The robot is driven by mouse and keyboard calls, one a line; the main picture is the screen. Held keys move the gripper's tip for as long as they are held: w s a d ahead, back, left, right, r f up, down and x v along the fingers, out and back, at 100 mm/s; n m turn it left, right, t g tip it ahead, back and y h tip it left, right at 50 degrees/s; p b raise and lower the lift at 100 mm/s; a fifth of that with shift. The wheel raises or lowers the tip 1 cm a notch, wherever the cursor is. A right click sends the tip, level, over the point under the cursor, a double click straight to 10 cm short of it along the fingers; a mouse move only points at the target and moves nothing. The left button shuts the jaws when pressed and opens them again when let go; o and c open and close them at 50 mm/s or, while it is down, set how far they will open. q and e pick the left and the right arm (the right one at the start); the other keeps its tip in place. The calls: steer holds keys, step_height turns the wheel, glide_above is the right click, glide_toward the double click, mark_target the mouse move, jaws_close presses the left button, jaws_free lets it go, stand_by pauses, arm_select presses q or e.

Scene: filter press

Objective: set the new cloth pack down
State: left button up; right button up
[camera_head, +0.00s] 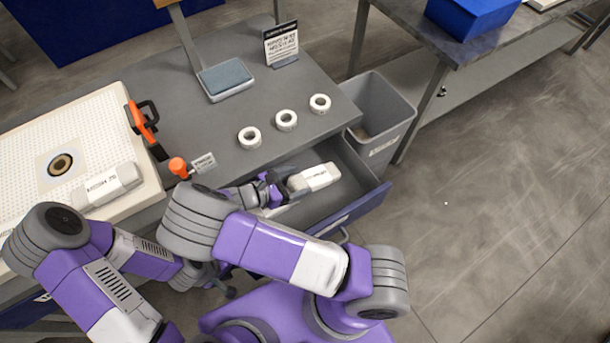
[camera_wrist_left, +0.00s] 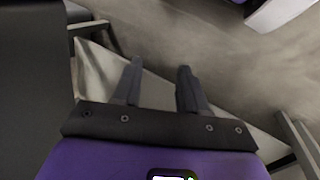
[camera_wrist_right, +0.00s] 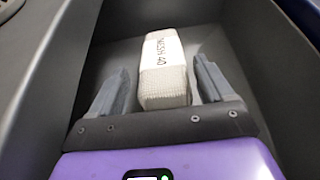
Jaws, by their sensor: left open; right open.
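A white cloth pack (camera_head: 313,177) lies in the open drawer (camera_head: 345,208); in the right wrist view this pack (camera_wrist_right: 164,68) has a label that appears to read "MESH 40". My right gripper (camera_head: 276,190) is open at the pack's near end, its fingers on either side with visible gaps. A second white pack (camera_head: 107,186) lies on the perforated cream filter plate (camera_head: 85,118), beside its round dark hole; its label is hard to read. My left gripper (camera_wrist_left: 157,82) is open and empty, pointing down towards the floor; in the head view it is mostly hidden by my arms.
An orange-handled tool (camera_head: 141,120) and an orange knob (camera_head: 179,167) are by the plate's right edge. Three white rings (camera_head: 286,120), a grey-blue pad (camera_head: 225,78) and a sign (camera_head: 281,44) stand on the bench. A grey bin (camera_head: 380,115) is right of the drawer.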

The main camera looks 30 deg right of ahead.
steer(key=p+v, duration=0.1)
steer(key=v, duration=0.6)
steer(key=shift+a+r+p, duration=0.15)
steer(key=shift+a+p, duration=0.2)
